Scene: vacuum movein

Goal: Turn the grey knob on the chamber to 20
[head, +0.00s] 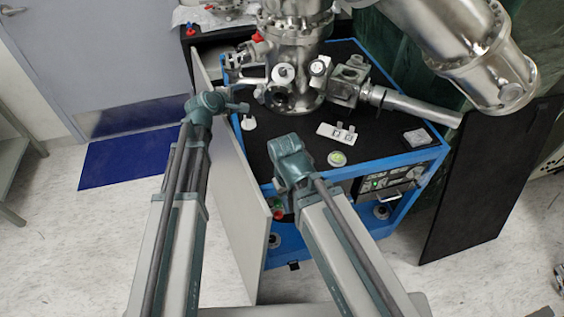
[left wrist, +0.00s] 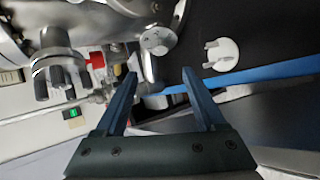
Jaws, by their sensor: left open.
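The silver metal chamber (head: 295,40) stands at the back of the black-topped blue bench in the head view. A light-grey round knob (left wrist: 157,40) with small marks on its face shows on the metalwork in the left wrist view. Its number cannot be read. My left gripper (left wrist: 160,73) is open; its two fingers point toward the knob, with nothing held between them. In the head view the left gripper (head: 238,107) is at the front left of the chamber. My right arm's wrist (head: 290,158) is over the bench front; its fingers cannot be made out.
A small white pronged part (left wrist: 222,53) lies on the black top. A white switch plate (head: 337,132) and a round green-marked piece (head: 337,158) are on the bench (head: 390,150). An open panel (head: 232,185) stands at its left. A large metal pipe (head: 470,50) overhangs the right.

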